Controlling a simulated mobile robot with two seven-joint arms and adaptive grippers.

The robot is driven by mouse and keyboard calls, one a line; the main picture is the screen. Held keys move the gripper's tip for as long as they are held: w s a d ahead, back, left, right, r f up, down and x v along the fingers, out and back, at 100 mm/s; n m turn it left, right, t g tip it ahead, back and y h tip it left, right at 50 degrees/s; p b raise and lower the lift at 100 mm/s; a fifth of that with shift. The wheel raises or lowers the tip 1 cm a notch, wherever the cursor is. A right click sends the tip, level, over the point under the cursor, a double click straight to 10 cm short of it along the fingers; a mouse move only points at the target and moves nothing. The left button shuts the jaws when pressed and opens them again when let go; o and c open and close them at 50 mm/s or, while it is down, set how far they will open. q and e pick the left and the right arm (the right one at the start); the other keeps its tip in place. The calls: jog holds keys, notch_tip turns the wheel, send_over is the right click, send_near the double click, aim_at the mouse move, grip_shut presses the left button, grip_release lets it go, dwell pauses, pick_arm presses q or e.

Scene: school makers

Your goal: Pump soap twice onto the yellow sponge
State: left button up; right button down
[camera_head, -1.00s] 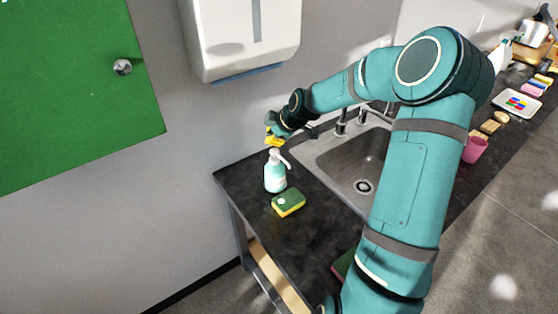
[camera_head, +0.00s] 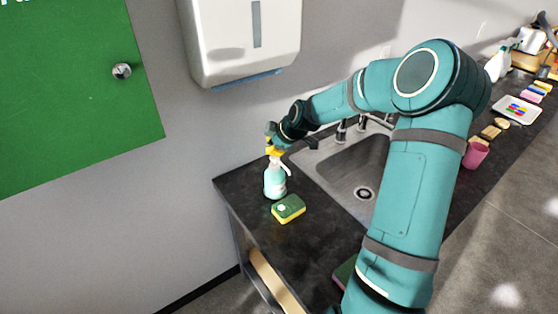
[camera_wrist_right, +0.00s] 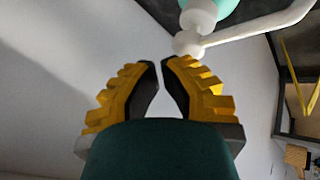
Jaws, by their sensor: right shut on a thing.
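The pale teal soap dispenser (camera_head: 275,182) stands upright on the dark counter, its white spout pointing right. The yellow sponge (camera_head: 290,212) with a green top lies flat just in front of it, with a small white blob on top. My right gripper (camera_head: 274,153) is above the dispenser, its yellow fingers pointing down at the pump head. In the right wrist view, the fingers (camera_wrist_right: 161,75) are nearly together, with the white pump head (camera_wrist_right: 188,43) right at their tips. The fingers hide part of the pump top in the head view. My left gripper is not in view.
A sink (camera_head: 355,170) with a faucet (camera_head: 341,132) lies right of the dispenser. A pink cup (camera_head: 475,154) and a white tray (camera_head: 517,110) stand farther along the counter. A white wall dispenser (camera_head: 240,40) hangs above. Bare counter surrounds the sponge.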

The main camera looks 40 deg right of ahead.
jog(key=shift+f, duration=0.15)
dwell(0.5)
jog(key=shift+f+b, duration=0.3)
jog(key=shift+f, duration=0.2)
dwell(0.4)
jog(key=shift+r+p, duration=0.35)
jog(key=shift+r, duration=0.25)
notch_tip(320, 180, up, 6)
jog(key=p, duration=0.4)
dwell(0.3)
dwell(0.7)
